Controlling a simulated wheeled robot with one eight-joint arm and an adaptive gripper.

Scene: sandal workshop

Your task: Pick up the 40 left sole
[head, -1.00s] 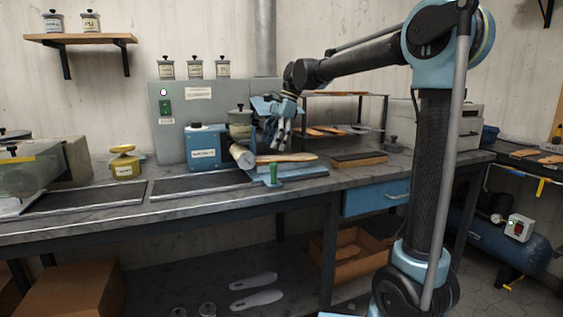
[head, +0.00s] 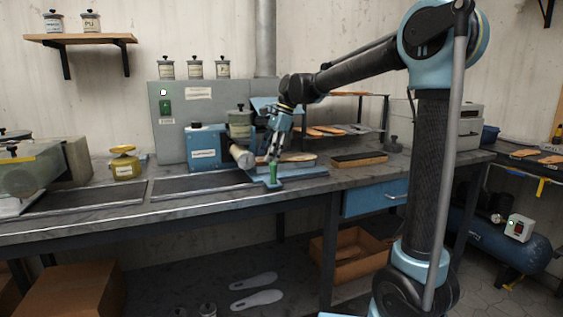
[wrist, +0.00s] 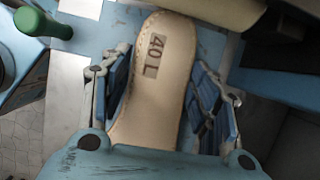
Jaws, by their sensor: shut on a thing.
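The 40 left sole (wrist: 165,62) is a tan sole with a dark "40 L" label, lying between my finger pads in the wrist view. In the head view it (head: 300,157) shows as a thin tan strip on the blue press bed (head: 305,172), partly hidden behind my fingers. My gripper (head: 272,153) points down over the bed; in the wrist view my gripper (wrist: 162,80) is shut on the sole, a blue pad at each side edge. The sole's near end is hidden under my gripper's body. I cannot tell whether it is lifted off the bed.
A green-handled lever (head: 273,173) stands right by my fingers. A pale roller (head: 242,157) and a blue box (head: 203,149) are on the left. A rack with soles (head: 327,130) stands behind.

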